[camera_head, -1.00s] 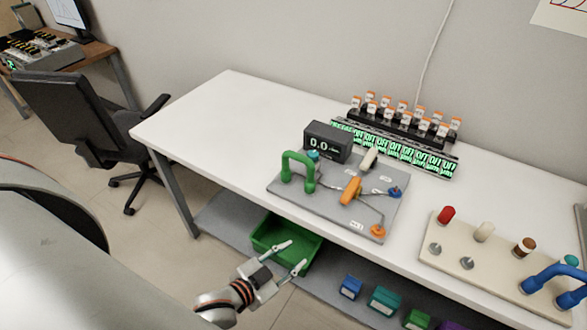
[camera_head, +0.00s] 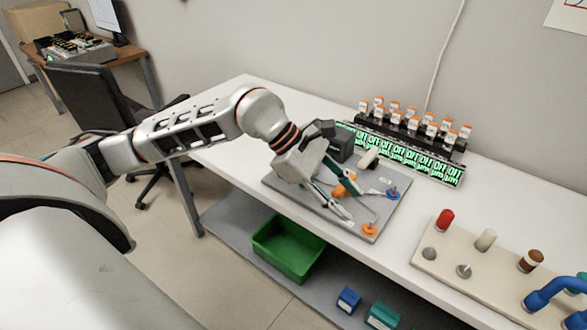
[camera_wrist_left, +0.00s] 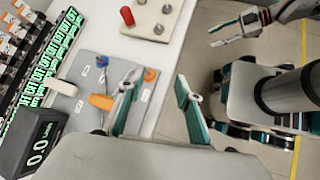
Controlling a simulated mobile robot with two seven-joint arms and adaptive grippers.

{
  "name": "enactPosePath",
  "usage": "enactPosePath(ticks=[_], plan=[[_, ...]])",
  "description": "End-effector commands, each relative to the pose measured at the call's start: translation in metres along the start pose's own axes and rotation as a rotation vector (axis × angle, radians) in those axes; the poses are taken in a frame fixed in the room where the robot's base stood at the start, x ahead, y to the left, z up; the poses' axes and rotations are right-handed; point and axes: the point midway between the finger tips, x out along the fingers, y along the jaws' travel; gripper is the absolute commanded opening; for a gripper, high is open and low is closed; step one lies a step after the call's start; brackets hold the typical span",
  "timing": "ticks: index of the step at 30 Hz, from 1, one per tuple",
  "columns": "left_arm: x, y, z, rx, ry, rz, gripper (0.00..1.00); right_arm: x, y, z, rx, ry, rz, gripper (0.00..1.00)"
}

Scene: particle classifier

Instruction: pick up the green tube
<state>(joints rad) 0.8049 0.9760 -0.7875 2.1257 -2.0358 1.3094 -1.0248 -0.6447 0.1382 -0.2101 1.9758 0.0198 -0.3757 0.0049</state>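My left gripper (camera_head: 352,203) is over the grey board (camera_head: 290,194) on the white table, tilted down. In the left wrist view its two fingers (camera_wrist_left: 160,75) are spread wide with nothing seen between them. The green tube, an upright arch at the board's left side in the earlier head view, does not show now. In the head view my left gripper and wrist cover that spot. My right gripper (camera_wrist_left: 228,35) shows at the top right of the left wrist view, off the table, its fingers apart and empty.
On the board are an orange handle (camera_head: 345,187), a blue knob (camera_head: 393,192) and an orange knob (camera_head: 369,230). Behind stand a dark display (camera_head: 343,146), a white cylinder (camera_head: 368,158) and a rack of vials (camera_head: 410,122). A beige board (camera_head: 445,262) lies right; a green bin (camera_head: 285,262) sits below.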

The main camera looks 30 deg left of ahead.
Motion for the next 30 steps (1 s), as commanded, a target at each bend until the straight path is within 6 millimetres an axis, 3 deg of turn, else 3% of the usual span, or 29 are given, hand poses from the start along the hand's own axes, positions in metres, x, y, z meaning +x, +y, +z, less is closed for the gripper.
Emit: enactPosePath(ticks=[1,3,6,9,12,16,30], plan=[[-0.018,0.019,-0.027,0.075,0.121,0.052,0.34,0.003,-0.002,0.008,0.001,-0.005,-0.002,0.4],[-0.046,0.041,-0.057,0.154,0.272,0.111,0.34,0.005,-0.003,0.012,0.001,-0.009,-0.003,0.4],[-0.087,0.066,-0.089,0.225,0.448,0.183,0.34,0.007,-0.004,0.017,0.001,-0.013,-0.003,0.4],[-0.12,0.082,-0.108,0.259,0.568,0.232,0.34,0.008,-0.004,0.02,0.001,-0.015,-0.004,0.4],[-0.139,0.09,-0.118,0.272,0.636,0.259,0.34,0.008,-0.004,0.021,0.001,-0.015,-0.003,0.4],[-0.14,0.096,-0.127,0.277,0.662,0.269,0.34,0.009,-0.003,0.021,0.0,-0.014,-0.002,0.4],[-0.104,0.106,-0.16,0.274,0.66,0.267,0.34,0.011,0.0,0.021,-0.007,-0.009,0.003,0.4]])
